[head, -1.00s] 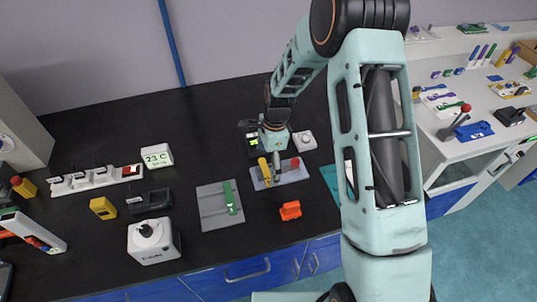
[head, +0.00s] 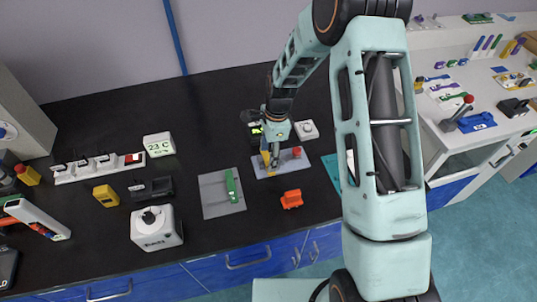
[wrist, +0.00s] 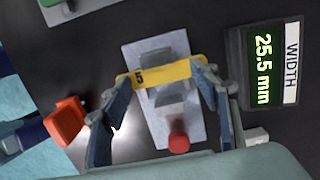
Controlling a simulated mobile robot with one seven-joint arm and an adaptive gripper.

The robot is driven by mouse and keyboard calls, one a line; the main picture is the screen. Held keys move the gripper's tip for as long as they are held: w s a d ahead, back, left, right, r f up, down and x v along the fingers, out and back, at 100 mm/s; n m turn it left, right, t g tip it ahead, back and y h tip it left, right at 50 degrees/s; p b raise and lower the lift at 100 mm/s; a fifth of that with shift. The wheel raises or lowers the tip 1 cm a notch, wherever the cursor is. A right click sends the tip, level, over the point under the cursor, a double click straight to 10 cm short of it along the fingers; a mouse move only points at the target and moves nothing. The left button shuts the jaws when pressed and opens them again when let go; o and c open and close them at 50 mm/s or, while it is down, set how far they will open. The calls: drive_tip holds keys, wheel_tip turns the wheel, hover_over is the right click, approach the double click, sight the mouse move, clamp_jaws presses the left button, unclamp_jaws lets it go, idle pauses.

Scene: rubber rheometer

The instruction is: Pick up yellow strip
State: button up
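The yellow strip (wrist: 165,75), marked with a dark 5, lies across the grey fixture on a pale plate (wrist: 185,137) with a red knob (wrist: 179,143). In the head view the strip (head: 267,160) is partly hidden under my gripper (head: 272,148). In the wrist view my gripper (wrist: 162,80) is open, its two blue-grey fingers apart near the strip's two ends. The fingertips overlap the strip's ends in the picture; I cannot tell whether they touch it.
A display (wrist: 263,68) reading WIDTH 25.5 mm stands right of the plate in the wrist view. An orange block (wrist: 68,120) is at left. A grey plate with a green strip (head: 231,186) lies left of the fixture.

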drive_tip(key=shift+s+f, duration=0.1)
drive_tip(key=shift+f, duration=0.1)
drive_tip(key=c, duration=0.7)
clamp_jaws()
idle(0.4)
